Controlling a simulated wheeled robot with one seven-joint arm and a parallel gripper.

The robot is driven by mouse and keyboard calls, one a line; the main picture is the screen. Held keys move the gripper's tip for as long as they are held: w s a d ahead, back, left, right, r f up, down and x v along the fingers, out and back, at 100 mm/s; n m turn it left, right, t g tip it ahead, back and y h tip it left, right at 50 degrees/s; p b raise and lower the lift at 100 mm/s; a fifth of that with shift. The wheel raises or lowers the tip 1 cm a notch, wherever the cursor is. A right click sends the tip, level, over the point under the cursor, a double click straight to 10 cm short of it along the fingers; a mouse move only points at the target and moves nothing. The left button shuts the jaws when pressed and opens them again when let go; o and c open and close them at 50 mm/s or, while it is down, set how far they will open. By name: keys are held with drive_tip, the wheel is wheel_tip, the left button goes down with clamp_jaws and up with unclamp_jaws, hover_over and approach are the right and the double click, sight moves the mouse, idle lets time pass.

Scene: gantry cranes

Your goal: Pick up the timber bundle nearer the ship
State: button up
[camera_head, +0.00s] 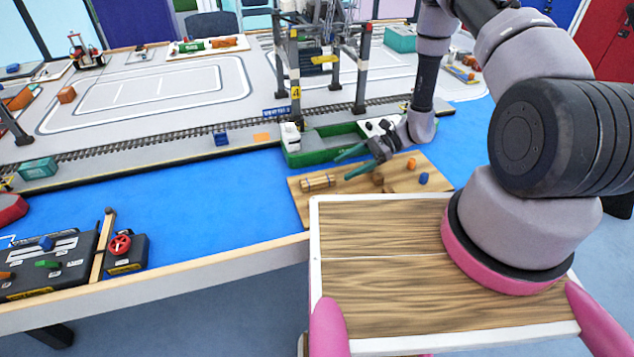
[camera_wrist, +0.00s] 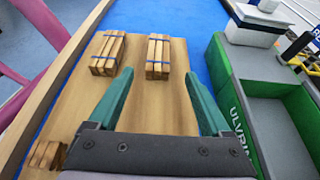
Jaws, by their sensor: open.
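Two timber bundles of light sticks lie side by side on a wooden board (camera_wrist: 150,100) in the wrist view. The right timber bundle (camera_wrist: 158,56) is nearer the green ship (camera_wrist: 243,120); the left timber bundle (camera_wrist: 107,53) is farther from it. My gripper (camera_wrist: 158,74) is open and empty, its green fingers pointing towards the right bundle, with that bundle ahead between the fingertip lines. In the head view my gripper (camera_head: 341,167) hangs over the board beside the ship (camera_head: 310,155). Timber (camera_head: 318,183) shows small at the board's left end, and I cannot separate the bundles there.
An orange piece (camera_head: 411,163) and a blue piece (camera_head: 424,178) lie right of my gripper. Blue table surface (camera_head: 210,195) left of the board is clear.

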sight(330, 176)
drive_tip(key=shift+x, duration=3.05)
drive_tip(key=shift+s, duration=0.1)
clamp_jaws()
